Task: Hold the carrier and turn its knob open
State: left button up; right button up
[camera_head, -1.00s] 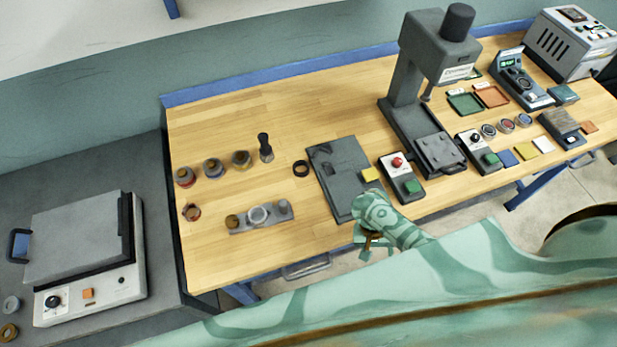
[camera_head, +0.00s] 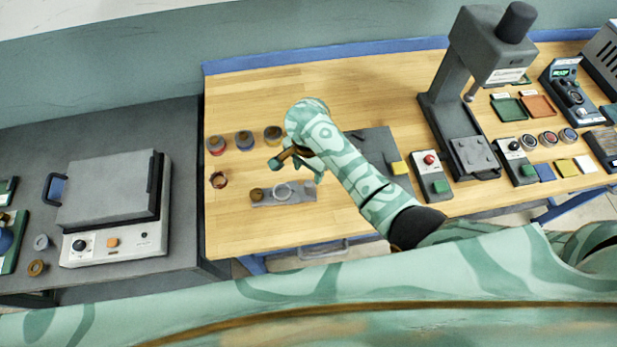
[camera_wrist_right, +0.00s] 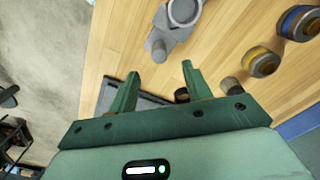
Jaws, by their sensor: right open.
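The carrier, a small grey bar, lies on the wooden table in the head view (camera_head: 269,200). A pale ring (camera_head: 283,191) sits at its middle, a brown knob (camera_head: 257,194) at its left end and a grey knob (camera_head: 309,187) at its right end. My right gripper (camera_head: 279,161) is above the table just behind the carrier, apart from it. In the right wrist view my right gripper (camera_wrist_right: 160,72) is open and empty, its fingers pointing toward the grey end of the carrier (camera_wrist_right: 172,32). My left gripper is not in view.
Several coloured-band cylinders, including a blue-banded one (camera_head: 244,141), stand behind the carrier. A small dark-red ring (camera_head: 219,180) lies to its left. A dark plate (camera_head: 375,146) is partly hidden by my right arm. A press (camera_head: 459,105) stands further right. Bare table lies in front of the carrier.

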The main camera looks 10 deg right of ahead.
aim_at(309, 183)
notch_tip(309, 183, down, 8)
jog(key=shift+d+f, duration=0.1)
dwell(0.4)
